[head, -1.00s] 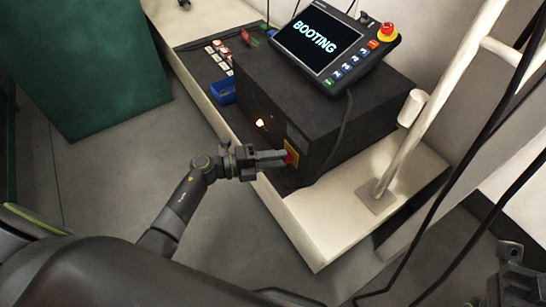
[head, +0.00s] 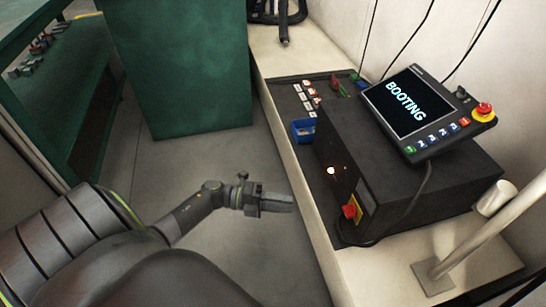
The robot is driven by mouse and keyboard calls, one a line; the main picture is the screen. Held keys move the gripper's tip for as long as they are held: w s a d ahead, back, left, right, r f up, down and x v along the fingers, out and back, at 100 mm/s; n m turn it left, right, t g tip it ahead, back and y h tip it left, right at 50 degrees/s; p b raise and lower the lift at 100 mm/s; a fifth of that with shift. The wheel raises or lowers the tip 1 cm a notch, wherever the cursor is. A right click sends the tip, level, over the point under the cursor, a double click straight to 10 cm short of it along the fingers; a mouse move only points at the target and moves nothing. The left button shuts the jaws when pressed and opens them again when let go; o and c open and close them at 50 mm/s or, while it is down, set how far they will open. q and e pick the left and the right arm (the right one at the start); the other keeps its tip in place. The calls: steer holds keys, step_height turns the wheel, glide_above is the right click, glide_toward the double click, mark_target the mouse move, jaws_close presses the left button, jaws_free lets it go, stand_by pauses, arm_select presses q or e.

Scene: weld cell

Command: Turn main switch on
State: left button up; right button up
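The main switch (head: 349,211) is a red knob on a yellow plate, on the front face of the black controller box (head: 400,168). A small lamp (head: 331,171) glows on the same face. The teach pendant (head: 420,110) on top of the box reads "BOOTING". My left gripper (head: 290,203) points right toward the box, apart from the switch, with a clear gap between them. Its fingers look close together with nothing visible in them, but I cannot make out whether they are fully shut. My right gripper is out of view.
The box stands on a pale bench (head: 293,160) with a blue bin (head: 303,131) and several labelled tags. A pale post (head: 475,232) rises at the right. A green panel (head: 185,65) stands behind at the left. Open floor lies left of the bench.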

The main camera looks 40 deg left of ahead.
arm_select(q)
steer(key=shift+v, duration=1.15)
